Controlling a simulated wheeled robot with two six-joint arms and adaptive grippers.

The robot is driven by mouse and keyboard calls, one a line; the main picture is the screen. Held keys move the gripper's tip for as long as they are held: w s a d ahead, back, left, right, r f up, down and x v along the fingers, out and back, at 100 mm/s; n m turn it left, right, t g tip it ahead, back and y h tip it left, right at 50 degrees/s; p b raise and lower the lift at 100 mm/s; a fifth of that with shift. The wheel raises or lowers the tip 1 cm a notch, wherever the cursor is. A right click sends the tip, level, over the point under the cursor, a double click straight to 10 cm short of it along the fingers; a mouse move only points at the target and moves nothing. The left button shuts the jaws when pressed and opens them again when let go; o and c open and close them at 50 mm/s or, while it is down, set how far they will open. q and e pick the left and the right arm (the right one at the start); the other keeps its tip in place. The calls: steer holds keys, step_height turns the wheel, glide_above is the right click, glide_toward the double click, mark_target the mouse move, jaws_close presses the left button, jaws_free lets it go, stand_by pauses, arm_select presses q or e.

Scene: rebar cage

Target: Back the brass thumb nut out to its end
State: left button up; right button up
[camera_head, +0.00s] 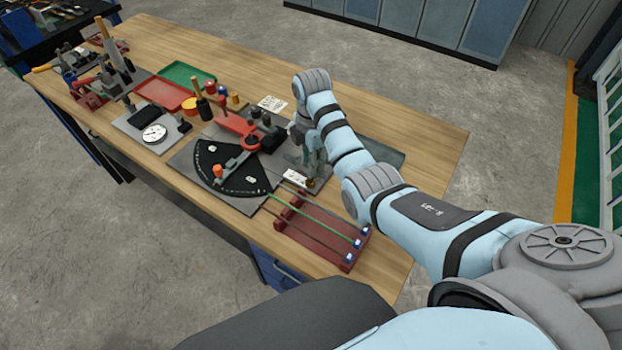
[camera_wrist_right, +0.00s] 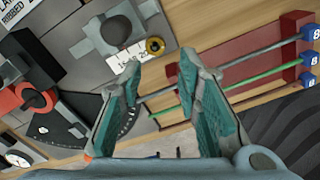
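The brass thumb nut (camera_wrist_right: 155,46) shows as a small gold ring with a dark centre in the right wrist view. It sits at the edge of the grey fixture plate, next to a white scale label (camera_wrist_right: 129,58). In the head view the nut (camera_head: 311,183) is a small brass spot just below my right gripper (camera_head: 314,168). In the right wrist view my right gripper (camera_wrist_right: 160,68) is open, its teal-padded fingers apart with nothing held between them. The nut appears just beyond the gap between the fingertips, apart from both. My left gripper is in neither view.
A dark red rack (camera_head: 347,258) holding thin rods with blue end tags stands close by at the front. The bending fixture has a black fan-shaped scale (camera_head: 229,180) and a red lever (camera_head: 236,124). A dial gauge (camera_head: 154,132) and trays lie further left. The table's right end is fairly clear.

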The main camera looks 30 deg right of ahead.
glide_above(310, 181)
steer(key=f, duration=0.4)
steer(key=shift+s+f+b, duration=0.25)
steer(key=shift+s+b, duration=0.05)
steer(key=f, duration=0.1)
steer(key=w+f, duration=0.1)
steer(key=f, duration=0.1)
steer(key=shift+b, duration=0.35)
steer(key=shift+f, duration=0.3)
steer(key=shift+s+f, duration=0.1)
steer(key=shift+s, duration=0.2)
steer(key=shift+c, duration=0.6)
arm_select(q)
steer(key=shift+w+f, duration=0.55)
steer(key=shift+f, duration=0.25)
arm_select(e)
jaws_close()
